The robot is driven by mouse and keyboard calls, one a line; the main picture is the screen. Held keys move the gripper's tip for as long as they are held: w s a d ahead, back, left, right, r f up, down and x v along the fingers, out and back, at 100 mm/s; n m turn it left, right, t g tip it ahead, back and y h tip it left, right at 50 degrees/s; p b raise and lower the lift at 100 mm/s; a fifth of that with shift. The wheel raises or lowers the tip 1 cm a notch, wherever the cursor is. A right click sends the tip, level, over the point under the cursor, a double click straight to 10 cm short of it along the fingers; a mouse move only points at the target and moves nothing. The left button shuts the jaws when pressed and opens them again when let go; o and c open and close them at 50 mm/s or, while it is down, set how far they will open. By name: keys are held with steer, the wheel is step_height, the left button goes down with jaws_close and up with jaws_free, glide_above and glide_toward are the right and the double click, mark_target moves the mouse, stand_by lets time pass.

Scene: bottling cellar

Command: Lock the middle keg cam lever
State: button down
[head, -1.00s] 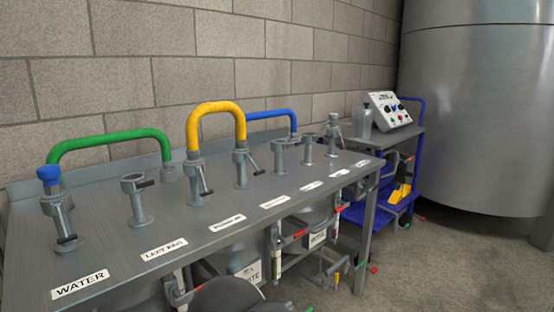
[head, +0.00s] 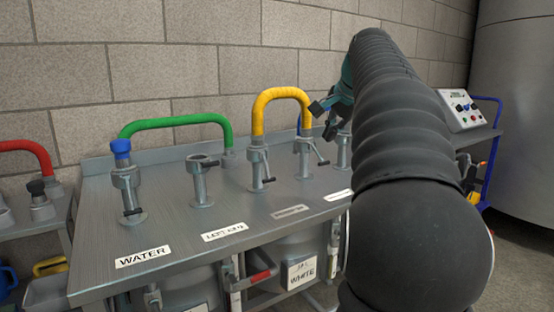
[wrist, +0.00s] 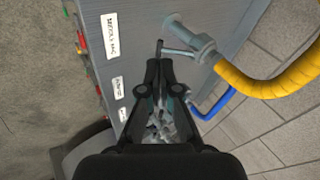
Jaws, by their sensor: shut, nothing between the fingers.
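My gripper (wrist: 163,66) is shut and empty in the wrist view, its fingertips just short of a thin cam lever (wrist: 178,52). The lever sticks out sideways from a grey coupling (wrist: 202,45) joined to the yellow hose (wrist: 283,82). A white label that seems to read middle keg (wrist: 111,35) lies beside it on the bench. I cannot tell if fingertips and lever touch. In the head view, the yellow hose (head: 282,93) arches between two upright couplings; the right one (head: 304,150) has its lever slanting down right. My arm hides much of the gripper there.
The steel bench (head: 165,232) carries several couplings in a row. A green hose (head: 175,121) and a blue-capped water coupling (head: 122,165) stand left. A blue hose (wrist: 215,105) lies close to my gripper. A control box (head: 462,108) and a tank stand right.

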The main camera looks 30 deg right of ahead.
steer(key=d+r+m, duration=0.1)
steer(key=d+m, duration=0.1)
steer(key=d, duration=0.5)
steer(key=a+b+x, duration=0.1)
steer(key=b+x, duration=0.2)
steer(key=x, duration=0.9)
steer(key=shift+w+a+f+b, duration=0.2)
steer(key=shift+w+a+b, duration=0.2)
steer(key=shift+w, duration=0.1)
steer(key=shift+t, duration=0.3)
